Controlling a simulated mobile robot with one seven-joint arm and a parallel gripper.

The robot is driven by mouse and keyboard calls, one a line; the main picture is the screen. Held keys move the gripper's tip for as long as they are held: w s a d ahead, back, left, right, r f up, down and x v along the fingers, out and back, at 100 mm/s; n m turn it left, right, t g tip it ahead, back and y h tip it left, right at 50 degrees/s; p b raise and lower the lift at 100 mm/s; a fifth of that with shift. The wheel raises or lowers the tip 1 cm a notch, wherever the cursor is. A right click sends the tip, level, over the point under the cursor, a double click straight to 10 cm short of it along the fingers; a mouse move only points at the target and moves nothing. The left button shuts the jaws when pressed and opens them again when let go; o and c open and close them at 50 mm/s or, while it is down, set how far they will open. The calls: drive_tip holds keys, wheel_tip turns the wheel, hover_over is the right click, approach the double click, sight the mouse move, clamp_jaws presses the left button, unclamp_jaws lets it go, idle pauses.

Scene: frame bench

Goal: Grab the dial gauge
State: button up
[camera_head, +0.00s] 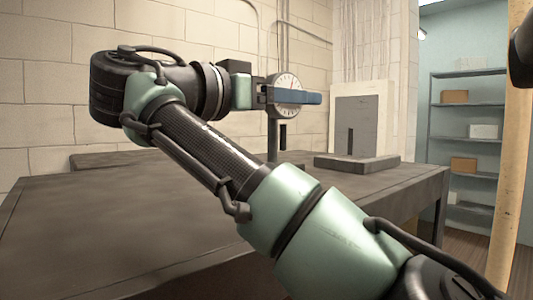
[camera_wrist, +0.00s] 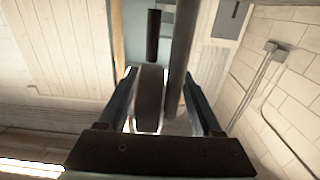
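The dial gauge (camera_head: 287,81) has a round white face and is mounted at the top of a dark upright stand post (camera_head: 272,140) on the bench. My gripper (camera_head: 316,98) is level with it, and one blue finger crosses in front of the lower dial. In the wrist view my gripper (camera_wrist: 160,76) has its two blue fingers apart. The gauge (camera_wrist: 149,98) shows there edge-on as a dark disc between them, beside the post (camera_wrist: 181,55). Gaps show beside the disc, so the fingers look open around it. The far finger is hidden in the head view.
The dark bench top (camera_head: 80,225) is mostly clear. A grey block with a slotted upright plate (camera_head: 365,128) stands to the right, behind the gauge. A shelf rack with several boxes (camera_head: 465,164) is at the far right. A wooden post (camera_head: 512,150) stands at the right edge.

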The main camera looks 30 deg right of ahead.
drive_tip(key=shift+d+f, duration=0.1)
drive_tip(key=shift+d, duration=0.35)
drive_tip(key=c, duration=0.7)
clamp_jaws()
drive_tip(key=shift+a, duration=0.1)
drive_tip(key=shift+f, duration=0.2)
drive_tip(key=shift+r, duration=0.1)
